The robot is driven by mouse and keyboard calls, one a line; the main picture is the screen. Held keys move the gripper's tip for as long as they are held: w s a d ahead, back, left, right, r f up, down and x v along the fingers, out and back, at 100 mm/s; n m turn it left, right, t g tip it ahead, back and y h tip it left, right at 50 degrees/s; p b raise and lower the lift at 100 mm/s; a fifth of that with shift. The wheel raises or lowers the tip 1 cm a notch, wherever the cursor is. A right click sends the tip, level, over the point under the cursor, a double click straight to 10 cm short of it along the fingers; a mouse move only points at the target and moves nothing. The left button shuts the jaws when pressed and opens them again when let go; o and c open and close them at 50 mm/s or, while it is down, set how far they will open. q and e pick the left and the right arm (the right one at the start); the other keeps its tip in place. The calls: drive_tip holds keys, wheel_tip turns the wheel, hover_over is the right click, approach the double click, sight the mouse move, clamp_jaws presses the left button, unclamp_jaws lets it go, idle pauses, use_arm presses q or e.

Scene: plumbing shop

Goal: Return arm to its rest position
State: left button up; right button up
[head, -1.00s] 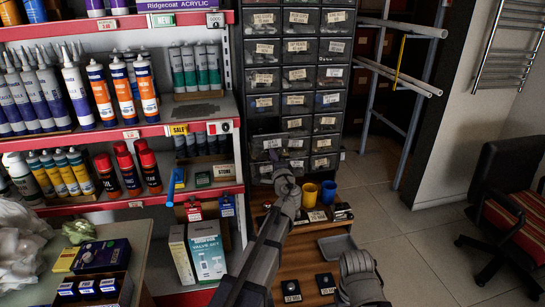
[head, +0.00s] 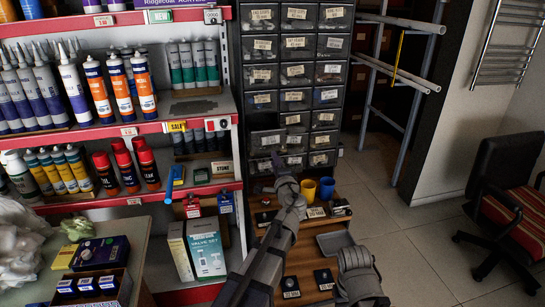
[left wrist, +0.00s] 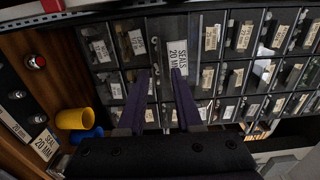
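My left arm reaches up from the bottom of the head view, over the wooden counter (head: 300,262). Its gripper (head: 285,172) is in front of the lower part of the dark drawer cabinet (head: 341,75). In the left wrist view the two fingers of the left gripper (left wrist: 160,80) are apart, with nothing held between them. A drawer with a label reading SEALS 20 MM (left wrist: 176,56) shows beyond the fingertips. Part of my right arm shows at the bottom right of the head view; its gripper cannot be made out.
A yellow cup (head: 327,187) and a blue cup (head: 308,189) stand on the counter, close right of my left gripper. A grey tray (head: 335,243) lies nearer. Shelves of tubes (head: 110,130) stand left. A chair (head: 505,195) is at right, with open floor before it.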

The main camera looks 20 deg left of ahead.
use_arm(q)
drive_tip(key=shift+v, duration=1.05)
drive_tip(key=s+d+f+n+g+h+p, duration=0.1)
drive_tip(key=s+d+f+n+g+p, duration=0.2)
drive_tip(key=s, duration=0.4)
drive_tip(key=s+d+f+n+g+h+p, duration=0.1)
drive_tip(key=s+f+n+g+p, duration=0.3)
drive_tip(key=s+g, duration=0.15)
drive_tip(key=s+d+f+g+h+p, duration=0.2)
drive_tip(key=s+d, duration=0.4)
drive_tip(key=s, duration=0.3)
drive_tip(key=s+d+f+n+g+h+p, duration=0.1)
drive_tip(key=s+d+f+g+h, duration=0.1)
drive_tip(key=s+d+g, duration=0.3)
drive_tip(key=s+d+h, duration=0.1)
drive_tip(key=s, duration=0.3)
drive_tip(key=shift+d+h+p, duration=0.25)
drive_tip(key=shift+h+p, duration=0.1)
drive_tip(key=shift+h, duration=0.05)
